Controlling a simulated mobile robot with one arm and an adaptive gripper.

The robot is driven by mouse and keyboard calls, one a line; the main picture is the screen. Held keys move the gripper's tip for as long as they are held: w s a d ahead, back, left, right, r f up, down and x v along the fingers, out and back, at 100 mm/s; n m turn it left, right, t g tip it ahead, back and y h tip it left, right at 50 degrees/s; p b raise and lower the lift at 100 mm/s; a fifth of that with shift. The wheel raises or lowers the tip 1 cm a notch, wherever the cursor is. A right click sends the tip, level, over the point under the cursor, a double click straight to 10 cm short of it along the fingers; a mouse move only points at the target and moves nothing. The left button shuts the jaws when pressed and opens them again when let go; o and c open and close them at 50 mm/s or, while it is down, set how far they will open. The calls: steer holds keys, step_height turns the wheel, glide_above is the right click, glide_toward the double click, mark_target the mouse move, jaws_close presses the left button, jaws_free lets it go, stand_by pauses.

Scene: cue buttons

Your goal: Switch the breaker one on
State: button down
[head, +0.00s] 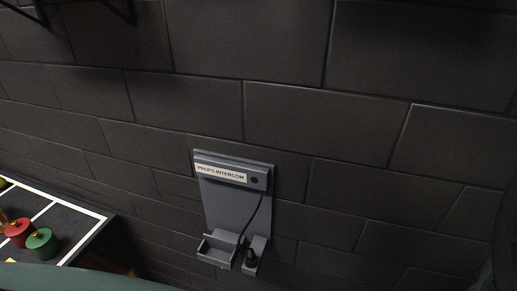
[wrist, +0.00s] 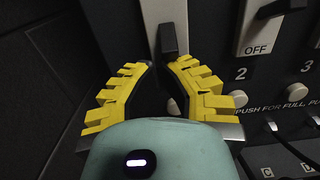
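In the wrist view, the leftmost breaker has a grey plate (wrist: 165,10) with a dark lever (wrist: 168,40) on it. Its number is hidden behind my gripper, and no ON or OFF word shows on the visible part of its plate. My gripper (wrist: 161,66), with yellow ridged fingers, is open. Its fingertips are apart, just below and to either side of the lever's lower end. I cannot tell whether they touch it. The gripper does not show in the head view.
Breaker 2 (wrist: 262,32), right of my gripper, shows OFF under its dark lever. Round knobs (wrist: 240,98) and cables (wrist: 290,145) sit below. In the head view, a props intercom (head: 232,200) hangs on the dark block wall, and red (head: 19,232) and green (head: 41,243) round objects stand at lower left.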

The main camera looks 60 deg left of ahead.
steer(key=shift+s+a+r+g+y+p, duration=0.15)
steer(key=shift+r+g+y+p, duration=0.3)
steer(key=shift+p, duration=1.9)
steer(key=r+g+y+p, duration=0.1)
steer(key=p, duration=0.3)
steer(key=r+g+y+p, duration=0.1)
steer(key=p, duration=0.4)
steer(key=a+g+y+p, duration=0.1)
steer(key=y+p, duration=0.1)
steer(key=p, duration=0.2)
steer(key=shift+s+r+p, duration=0.35)
steer(key=shift+r, duration=0.05)
